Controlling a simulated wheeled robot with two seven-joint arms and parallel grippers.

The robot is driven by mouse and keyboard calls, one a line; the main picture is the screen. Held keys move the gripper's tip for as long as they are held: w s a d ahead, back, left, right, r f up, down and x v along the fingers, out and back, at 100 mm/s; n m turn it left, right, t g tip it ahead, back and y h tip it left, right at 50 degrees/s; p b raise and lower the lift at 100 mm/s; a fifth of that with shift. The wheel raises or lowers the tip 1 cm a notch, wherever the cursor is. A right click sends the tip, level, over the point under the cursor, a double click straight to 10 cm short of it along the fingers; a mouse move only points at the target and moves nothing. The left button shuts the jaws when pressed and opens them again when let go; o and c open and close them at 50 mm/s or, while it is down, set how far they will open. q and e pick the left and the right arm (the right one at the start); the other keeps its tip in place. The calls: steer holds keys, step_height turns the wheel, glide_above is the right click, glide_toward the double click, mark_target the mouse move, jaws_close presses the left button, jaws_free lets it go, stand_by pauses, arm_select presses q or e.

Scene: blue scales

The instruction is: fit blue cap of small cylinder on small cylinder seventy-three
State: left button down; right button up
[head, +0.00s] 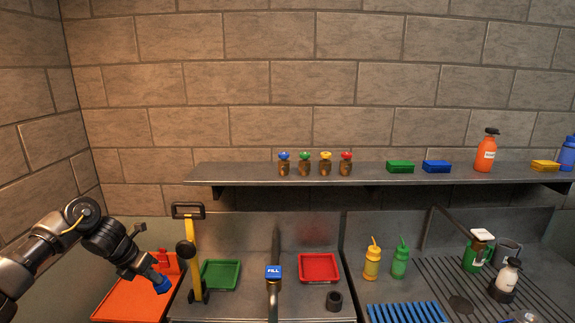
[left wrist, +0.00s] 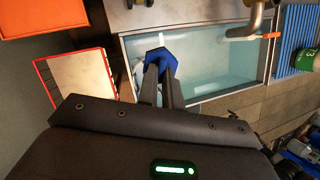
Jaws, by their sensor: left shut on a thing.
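My left gripper (head: 151,278) is shut on a blue cap (head: 162,286), held at its fingertips above the left end of the counter. In the left wrist view the two dark fingers (left wrist: 160,72) close on the blue cap (left wrist: 161,56), over a light-blue basin. A green round thing with a white digit 3 (left wrist: 305,62) is cut off at the right edge of that view; I cannot tell whether it is cylinder seventy-three. My right gripper is not in view.
An orange tray (head: 125,305) lies below the left gripper. A yellow-and-black upright tool (head: 191,255), a green tray (head: 233,274), a FILL tap (head: 273,273) and a red tray (head: 334,268) stand to its right. A metal shelf (head: 250,173) holds several small bottles.

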arm_select(q)
steer(key=s+d+r+m+g+h, duration=0.1)
steer(key=s+d+r+m+g, duration=0.2)
steer(key=s+d+r+m, duration=0.45)
steer(key=s+d+r+m+g, duration=0.1)
steer(key=d+r+m+g, duration=0.15)
steer(key=d+m, duration=0.65)
steer(key=s+d+f+m+g+y, duration=0.1)
steer(key=s+d, duration=0.3)
steer(key=d, duration=0.2)
steer(key=s+d+f+m+g, duration=0.1)
steer(key=s+d+m, duration=0.1)
steer(key=s+d, duration=0.3)
steer(key=s+a+f+m+y, duration=0.1)
steer(key=s+a+f, duration=0.1)
steer(key=a, duration=0.4)
steer(key=s+a+f+m, duration=0.2)
steer(key=a, duration=0.3)
step_height(320, 180, down, 14)
steer(key=a+b, duration=0.1)
steer(key=b, duration=1.3)
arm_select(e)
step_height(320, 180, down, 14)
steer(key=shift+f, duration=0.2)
arm_select(q)
steer(key=shift+w, duration=0.1)
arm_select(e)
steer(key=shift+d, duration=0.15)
